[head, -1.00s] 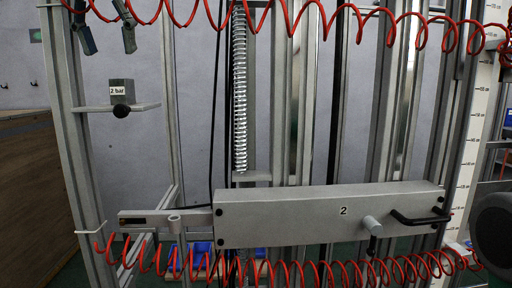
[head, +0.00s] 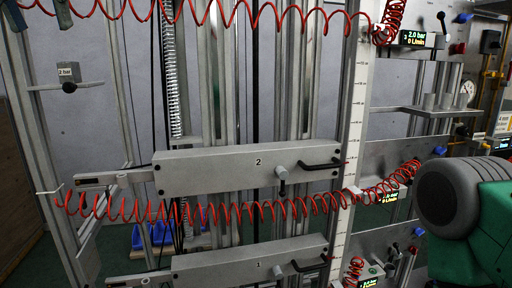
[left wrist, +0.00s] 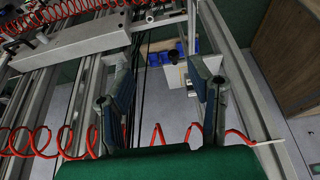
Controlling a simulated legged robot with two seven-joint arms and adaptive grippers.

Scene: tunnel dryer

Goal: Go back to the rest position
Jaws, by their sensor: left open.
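My left gripper (head: 38,14) shows at the top left edge of the head view, with its two fingers apart and nothing between them. In the left wrist view my left gripper (left wrist: 160,78) is open, its fingers spread in front of the metal frame. My right gripper is in neither view. A green and dark grey part of my own body shows at the right edge of the head view.
A metal frame carries grey bars marked 2 (head: 245,169) and 1 (head: 250,266). Red coiled hoses (head: 220,212) cross it. A "2 bar" block (head: 68,73) stands on a side bracket. Panels with a lit display (head: 414,38) stand at right.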

